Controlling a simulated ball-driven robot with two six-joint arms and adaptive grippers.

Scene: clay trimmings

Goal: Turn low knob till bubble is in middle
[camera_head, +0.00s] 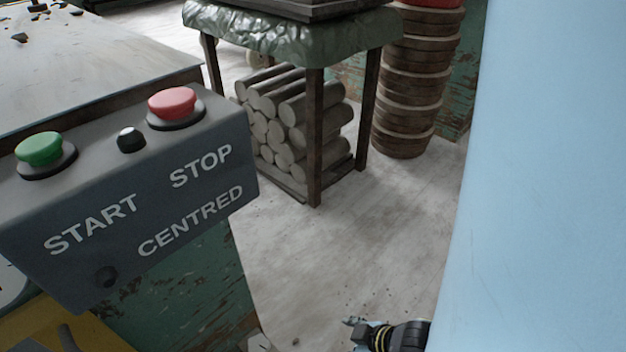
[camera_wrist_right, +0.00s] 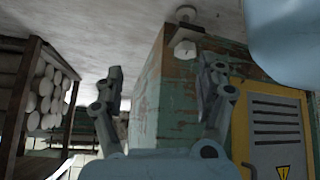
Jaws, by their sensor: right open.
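A dark control box (camera_head: 150,215) stands at the left of the head view. No bubble can be made out in either view. My right gripper (camera_head: 352,322) is small at the bottom of the head view, well to the right of the box and apart from it. In the right wrist view its two fingers (camera_wrist_right: 165,85) are spread with nothing held between them. Beyond them is a peeling green cabinet corner (camera_wrist_right: 180,95). My left gripper is in neither view.
The box top has a green button (camera_head: 40,148), a small black knob (camera_head: 130,138) and a red button (camera_head: 172,102). A table (camera_head: 315,130) with stacked clay rolls (camera_head: 290,110) stands behind. Grey floor (camera_head: 360,230) lies open between. The wrist view shows a yellow-framed door (camera_wrist_right: 275,130).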

